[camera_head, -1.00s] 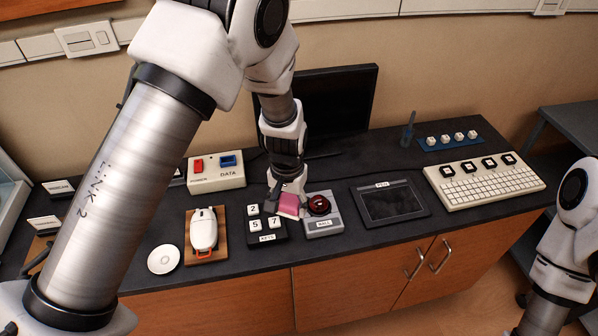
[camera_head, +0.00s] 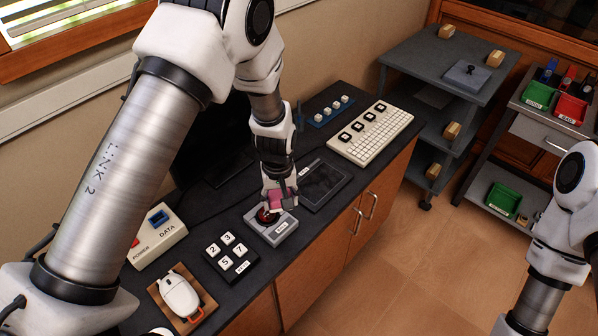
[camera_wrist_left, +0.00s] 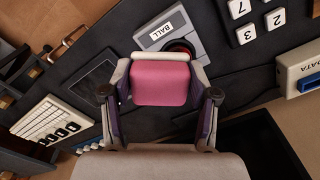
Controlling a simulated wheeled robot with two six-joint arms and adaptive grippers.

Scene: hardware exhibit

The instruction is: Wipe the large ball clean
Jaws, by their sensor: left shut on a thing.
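The large red ball (camera_head: 264,215) sits in a grey housing (camera_head: 284,233) labelled BALL on the dark counter. My left gripper (camera_head: 279,198) is shut on a pink pad (camera_head: 276,204), just to the ball's upper right in the head view. Whether the pad touches the ball cannot be told. In the left wrist view, the pink pad (camera_wrist_left: 160,84) with a pale edge is between the fingers (camera_wrist_left: 160,100). The ball (camera_wrist_left: 181,47) shows dark red behind it, partly hidden by the pad. My right arm shows at the right edge; its gripper is out of view.
A number keypad (camera_head: 231,256) and a white mouse (camera_head: 179,295) lie left of the housing. A dark tablet (camera_head: 325,185) and a cream keyboard (camera_head: 370,134) lie to its right. Grey shelves (camera_head: 440,65) and a cart with bins (camera_head: 538,97) stand at the right.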

